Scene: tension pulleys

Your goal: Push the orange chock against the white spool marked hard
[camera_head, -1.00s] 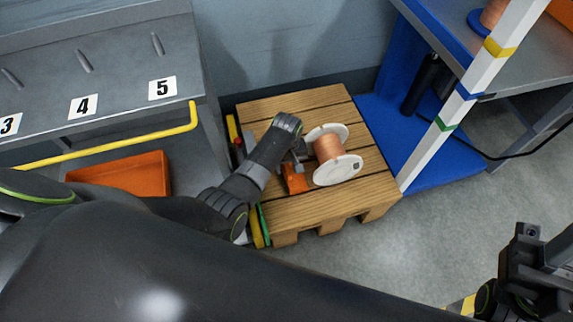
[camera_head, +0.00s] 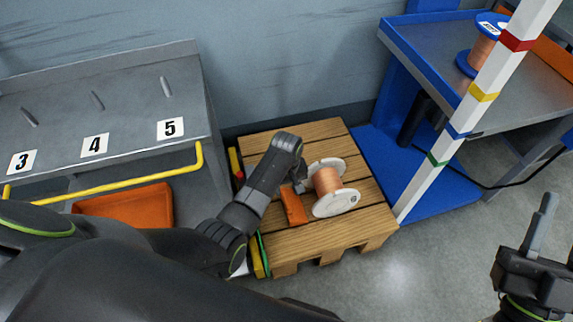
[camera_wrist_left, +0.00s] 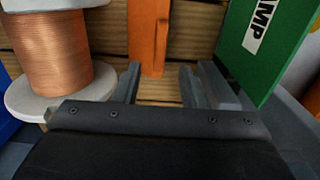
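The white-flanged spool (camera_head: 328,181) with copper wire lies on its side on the wooden pallet; I cannot read a mark on it. It also shows at the left of the left wrist view (camera_wrist_left: 57,60). The orange chock (camera_head: 293,207) lies on the pallet just left of the spool, with a small gap in the head view. In the left wrist view the chock (camera_wrist_left: 150,35) stands ahead of the gap between my fingers. My left gripper (camera_head: 299,184) is open beside the chock and spool. My right gripper (camera_head: 545,240) is at the far right, away from the pallet; its finger gap is unclear.
The pallet (camera_head: 330,235) has free planks in front. A green panel (camera_wrist_left: 265,40) stands close to my left gripper. A white striped post (camera_head: 450,135) rises at the pallet's right corner. A numbered grey bench (camera_head: 120,110) is left; a blue-flanged spool (camera_head: 484,45) stands on the right bench.

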